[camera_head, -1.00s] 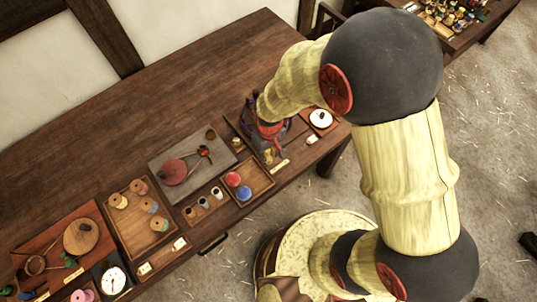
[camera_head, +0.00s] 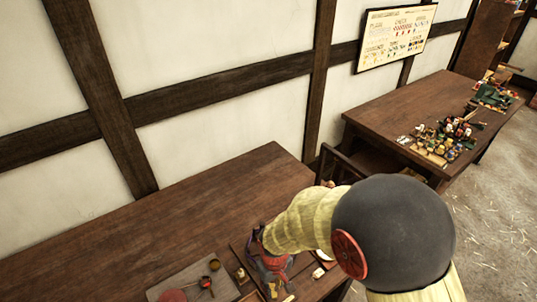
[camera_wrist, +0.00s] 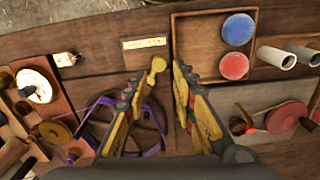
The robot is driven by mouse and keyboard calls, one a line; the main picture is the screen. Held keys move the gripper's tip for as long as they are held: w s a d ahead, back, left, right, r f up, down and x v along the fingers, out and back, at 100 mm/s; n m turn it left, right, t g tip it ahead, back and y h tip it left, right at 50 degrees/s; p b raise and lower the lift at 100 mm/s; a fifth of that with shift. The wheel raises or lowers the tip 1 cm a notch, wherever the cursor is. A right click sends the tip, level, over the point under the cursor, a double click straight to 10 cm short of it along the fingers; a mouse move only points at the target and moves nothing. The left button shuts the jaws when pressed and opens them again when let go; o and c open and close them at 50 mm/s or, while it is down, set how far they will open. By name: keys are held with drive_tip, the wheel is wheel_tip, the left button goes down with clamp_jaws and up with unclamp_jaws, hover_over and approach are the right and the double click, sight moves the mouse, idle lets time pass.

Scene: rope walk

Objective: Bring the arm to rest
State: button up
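My gripper (camera_wrist: 160,82) hangs low over the table's items in the wrist view. Its two yellow and grey fingers stand apart with a gap between them. A small yellow knobbed piece (camera_wrist: 155,70) shows beside the left fingertip; I cannot tell whether it touches. A purple ring-like frame (camera_wrist: 90,112) lies below and left of the fingers. In the head view my gripper (camera_head: 272,270) is a red and dark shape over the near table (camera_head: 150,235), partly hidden by my arm.
In the wrist view, a wooden tray (camera_wrist: 212,14) holds a blue and a red disc, with pale cylinders (camera_wrist: 275,57) beside it. A white dial (camera_wrist: 36,86) lies left, a reddish round piece (camera_wrist: 284,118) right. A second table (camera_head: 385,103) with small items stands farther back.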

drive_tip(key=shift+s+d, duration=0.15)
drive_tip(key=shift+s, duration=0.25)
drive_tip(key=s+d+r+m+t+b, duration=0.1)
drive_tip(key=s+d+r+m+t, duration=0.1)
drive_tip(key=d+r, duration=0.3)
drive_tip(key=s+d+r+m+t+b, duration=0.1)
drive_tip(key=s+d+r, duration=0.3)
drive_tip(key=r, duration=0.9)
drive_tip(key=s+d+r+m+t+b, duration=0.2)
drive_tip(key=s+d+r+m+b, duration=0.1)
drive_tip(key=d+r, duration=0.4)
wheel_tip(320, 180, up, 3)
drive_tip(key=shift+r+t, duration=0.1)
drive_tip(key=shift+t, duration=0.2)
